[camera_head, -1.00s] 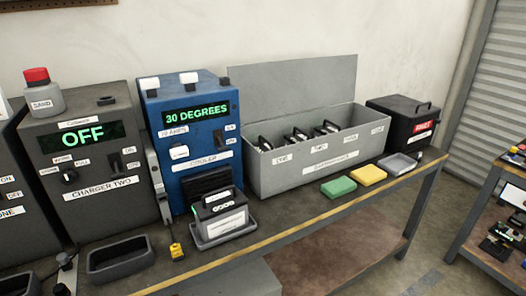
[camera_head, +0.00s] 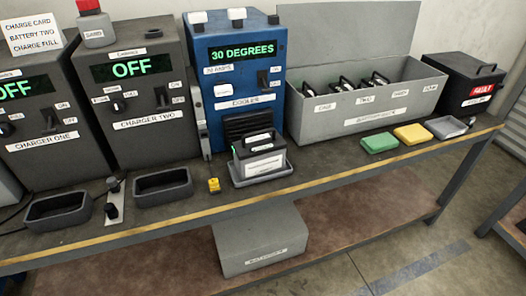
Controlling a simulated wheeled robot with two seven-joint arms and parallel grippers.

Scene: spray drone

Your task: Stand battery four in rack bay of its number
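A dark battery with a handle and a white label (camera_head: 260,155) stands upright on a grey tray (camera_head: 283,172) in front of the blue cooler (camera_head: 237,60). Its number is too small to read for sure. The long grey rack (camera_head: 345,115) with its raised back stands right of the cooler, its bays labelled along the front. Three dark batteries (camera_head: 346,83) show in its left bays. The rightmost bay, by the label that seems to read four (camera_head: 430,87), shows no battery. Neither of my grippers is in view.
Charger one (camera_head: 42,145) and charger two (camera_head: 146,122) stand at left, with empty dark trays (camera_head: 163,185) before them. A yellow plug (camera_head: 213,185), green block (camera_head: 379,142) and yellow block (camera_head: 411,134) lie along the front. A black fault box (camera_head: 463,82) is far right. A grey box (camera_head: 262,250) stands below.

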